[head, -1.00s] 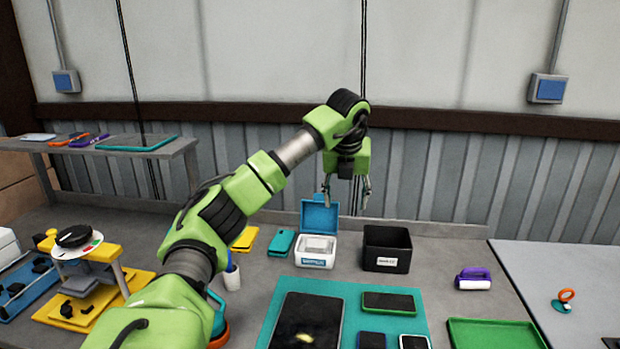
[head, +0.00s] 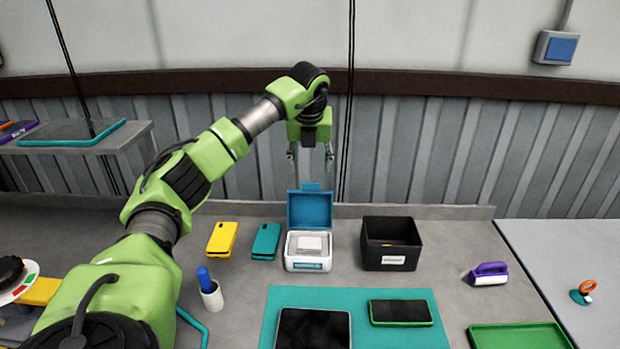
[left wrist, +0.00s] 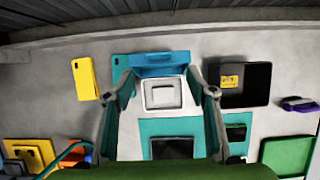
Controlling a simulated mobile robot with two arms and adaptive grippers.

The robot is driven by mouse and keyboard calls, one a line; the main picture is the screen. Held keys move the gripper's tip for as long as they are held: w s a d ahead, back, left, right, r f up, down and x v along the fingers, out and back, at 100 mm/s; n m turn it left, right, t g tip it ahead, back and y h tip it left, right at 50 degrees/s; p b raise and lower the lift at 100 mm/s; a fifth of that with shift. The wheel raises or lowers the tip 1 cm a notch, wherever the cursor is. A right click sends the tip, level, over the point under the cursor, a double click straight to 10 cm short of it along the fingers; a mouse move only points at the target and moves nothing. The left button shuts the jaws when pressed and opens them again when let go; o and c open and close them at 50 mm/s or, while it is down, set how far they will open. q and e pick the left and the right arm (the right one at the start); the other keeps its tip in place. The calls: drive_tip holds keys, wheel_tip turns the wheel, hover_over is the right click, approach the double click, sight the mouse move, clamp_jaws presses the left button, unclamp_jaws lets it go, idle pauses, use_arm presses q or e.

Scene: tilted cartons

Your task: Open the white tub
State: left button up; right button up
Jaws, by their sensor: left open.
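The white tub (head: 308,266) stands on the grey bench, with a pale insert or block inside. Its blue lid (head: 310,210) is hinged at the back and stands raised, so the tub is open. In the left wrist view the tub (left wrist: 164,108) lies in the middle, with the lid (left wrist: 160,64) tipped up behind it. My left gripper (head: 310,165) hangs above the lid, pointing down, with fingers apart and nothing between them. In the left wrist view its fingertips (left wrist: 160,95) show either side of the tub. My right gripper is not in view.
A black bin (head: 391,258) stands close to the tub's right. Teal (head: 265,242) and yellow (head: 221,239) phone-like items lie to its left. A teal mat (head: 276,318) with devices lies in front. A purple-handled roller (head: 488,274) lies farther right.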

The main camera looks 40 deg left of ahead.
sight(310, 184)
use_arm(q)
drive_tip(key=p+x, duration=0.2)
drive_tip(key=x, duration=0.6)
drive_tip(key=shift+a, duration=0.15)
drive_tip(key=shift+w+a+f, duration=0.15)
drive_tip(key=shift+a+f, duration=0.05)
drive_tip(key=shift+f, duration=0.35)
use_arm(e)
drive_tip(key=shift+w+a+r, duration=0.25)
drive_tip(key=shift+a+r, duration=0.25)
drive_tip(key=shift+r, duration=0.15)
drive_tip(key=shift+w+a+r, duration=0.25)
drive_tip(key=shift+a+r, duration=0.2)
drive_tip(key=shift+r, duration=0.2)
use_arm(q)
clamp_jaws()
drive_tip(key=shift+d, duration=0.1)
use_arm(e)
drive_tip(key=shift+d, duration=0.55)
